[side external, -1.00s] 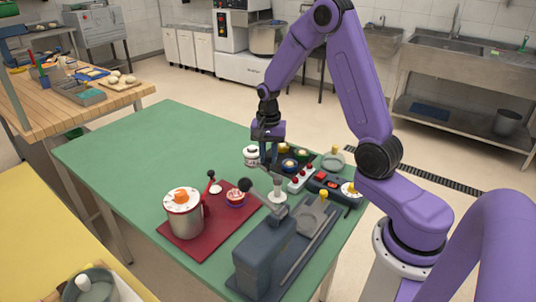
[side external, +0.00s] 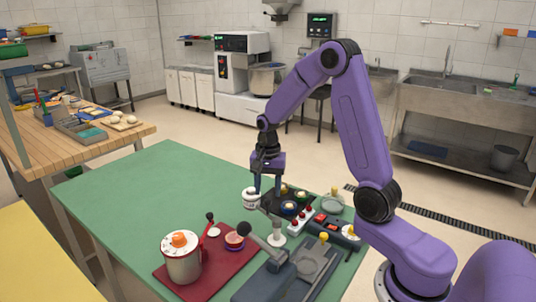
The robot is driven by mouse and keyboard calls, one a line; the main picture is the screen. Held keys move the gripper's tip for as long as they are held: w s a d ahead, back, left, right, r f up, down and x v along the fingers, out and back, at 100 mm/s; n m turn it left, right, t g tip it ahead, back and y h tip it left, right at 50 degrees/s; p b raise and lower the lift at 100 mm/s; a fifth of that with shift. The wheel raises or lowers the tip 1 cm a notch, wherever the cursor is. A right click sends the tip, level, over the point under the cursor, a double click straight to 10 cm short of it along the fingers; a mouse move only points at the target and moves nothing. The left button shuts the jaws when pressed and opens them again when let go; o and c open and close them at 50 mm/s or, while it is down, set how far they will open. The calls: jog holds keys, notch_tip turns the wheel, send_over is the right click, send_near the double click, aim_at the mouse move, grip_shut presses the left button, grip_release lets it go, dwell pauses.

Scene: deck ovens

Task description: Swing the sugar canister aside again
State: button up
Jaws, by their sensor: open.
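The left finger overlaps the canister's upper right edge in the picture. I cannot tell whether it touches. Nothing shows held between the fingers.
A dark tray (side external: 272,204) with several small bowls lies right of the gripper. A red mat (side external: 215,279) carries a steel pot (side external: 183,262) with an orange knob. A grey machine (side external: 285,279) stands in front. The green table (side external: 150,195) is clear to the left.

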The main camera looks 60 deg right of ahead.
notch_tip(320, 180, up, 14)
dwell(0.4)
dwell(0.3)
jog(key=s+a+f+n, duration=0.3)
jog(key=s+a+n, duration=0.6)
jog(key=a+n, duration=0.3)
jog(key=s+a+f+n, duration=0.2)
jog(key=s+n, duration=0.4)
jog(key=s, duration=0.3)
jog(key=s+a+f+n, duration=0.2)
jog(key=s+n, duration=0.5)
jog(key=s, duration=0.2)
jog(key=shift+s, duration=0.35)
